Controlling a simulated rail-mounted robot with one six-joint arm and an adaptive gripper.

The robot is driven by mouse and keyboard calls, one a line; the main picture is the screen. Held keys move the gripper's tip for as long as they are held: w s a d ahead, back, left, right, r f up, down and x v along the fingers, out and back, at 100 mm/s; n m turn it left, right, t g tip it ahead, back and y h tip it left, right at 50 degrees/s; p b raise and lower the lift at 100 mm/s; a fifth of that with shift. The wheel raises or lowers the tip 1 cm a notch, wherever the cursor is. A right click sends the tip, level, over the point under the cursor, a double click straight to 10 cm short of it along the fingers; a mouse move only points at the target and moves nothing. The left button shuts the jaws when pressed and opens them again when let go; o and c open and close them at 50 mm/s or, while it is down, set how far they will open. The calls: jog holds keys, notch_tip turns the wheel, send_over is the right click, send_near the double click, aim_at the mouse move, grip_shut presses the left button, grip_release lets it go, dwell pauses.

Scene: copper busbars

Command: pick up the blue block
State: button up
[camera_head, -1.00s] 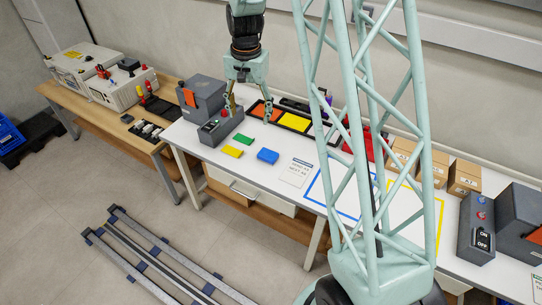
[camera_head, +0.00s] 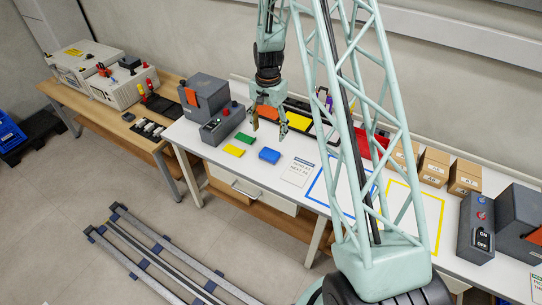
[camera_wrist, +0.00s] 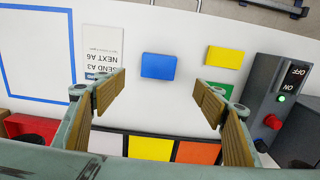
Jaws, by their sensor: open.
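The blue block (camera_head: 269,155) lies flat on the white table, right of the green block (camera_head: 244,138) and the yellow block (camera_head: 234,151). In the wrist view the blue block (camera_wrist: 158,66) sits near the top middle, between the lines of the two fingers but beyond their tips. My gripper (camera_head: 269,130) is open and empty above the table, just behind the blue block in the head view. In the wrist view its brown-padded fingers (camera_wrist: 160,92) are spread wide apart, with nothing between them.
A tray with orange, yellow and other coloured sections (camera_head: 299,122) lies behind my gripper. A grey control box (camera_head: 222,125) with buttons stands to the left. A printed sign (camera_head: 298,172) lies right of the blue block, and a blue-taped square (camera_head: 318,197) is farther right.

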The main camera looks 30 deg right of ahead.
jog(key=shift+f, duration=0.15)
send_over(270, 153)
jog(key=shift+w+a+f, duration=0.1)
jog(key=shift+f, duration=2)
jog(key=shift+w+a+f, duration=0.1)
jog(key=shift+f, duration=2)
jog(key=shift+s+d+f, duration=0.1)
jog(key=shift+s+f, duration=0.05)
jog(key=shift+f, duration=2.45)
jog(key=c, duration=1)
